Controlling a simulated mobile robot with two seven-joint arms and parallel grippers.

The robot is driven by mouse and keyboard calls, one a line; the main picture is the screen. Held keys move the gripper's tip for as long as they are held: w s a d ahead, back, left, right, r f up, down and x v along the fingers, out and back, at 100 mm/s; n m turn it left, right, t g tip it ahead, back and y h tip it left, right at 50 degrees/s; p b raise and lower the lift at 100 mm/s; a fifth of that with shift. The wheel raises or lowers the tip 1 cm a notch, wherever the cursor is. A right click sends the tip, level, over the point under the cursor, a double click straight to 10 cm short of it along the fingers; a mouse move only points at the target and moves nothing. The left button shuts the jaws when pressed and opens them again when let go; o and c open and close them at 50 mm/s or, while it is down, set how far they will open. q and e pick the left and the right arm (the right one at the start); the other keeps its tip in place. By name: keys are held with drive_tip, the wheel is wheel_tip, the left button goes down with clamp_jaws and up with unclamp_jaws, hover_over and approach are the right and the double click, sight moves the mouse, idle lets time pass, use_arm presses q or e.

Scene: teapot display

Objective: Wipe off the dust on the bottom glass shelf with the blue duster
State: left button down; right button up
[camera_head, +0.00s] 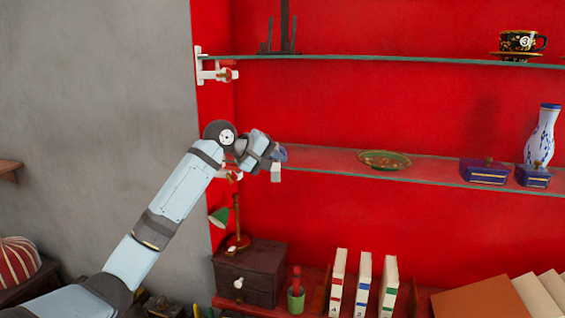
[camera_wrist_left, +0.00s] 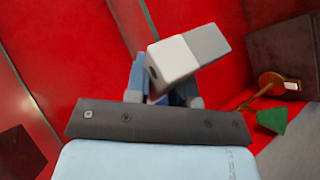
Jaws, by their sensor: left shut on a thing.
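The lower glass shelf (camera_head: 325,158) runs across the red back wall at mid-height. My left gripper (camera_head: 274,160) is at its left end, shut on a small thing. Blue shows at the fingertips in the head view, and this seems to be the blue duster (camera_head: 281,153). In the left wrist view, a white and grey block (camera_wrist_left: 188,58) sticks out in front of my left gripper (camera_wrist_left: 163,92), with blue parts beside it. I cannot tell whether the duster touches the glass. Dust cannot be made out. My right gripper is out of view.
A patterned plate (camera_head: 385,160), two dark blue boxes (camera_head: 485,171) (camera_head: 533,175) and a blue-white vase (camera_head: 541,135) stand on the lower glass shelf. An upper shelf (camera_head: 400,61) holds a black cup (camera_head: 518,41). Below are a green lamp (camera_head: 219,216), a drawer box (camera_head: 250,273) and books (camera_head: 363,284).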

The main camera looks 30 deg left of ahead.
use_arm(q)
drive_tip(key=a, duration=0.3)
drive_tip(key=shift+s+a, duration=0.25)
drive_tip(key=shift+s, duration=0.15)
wheel_tip(320, 180, up, 6)
idle(0.7)
drive_tip(key=shift+r, duration=0.15)
wheel_tip(320, 180, up, 3)
drive_tip(key=shift+d+f, duration=0.1)
idle(0.3)
idle(0.5)
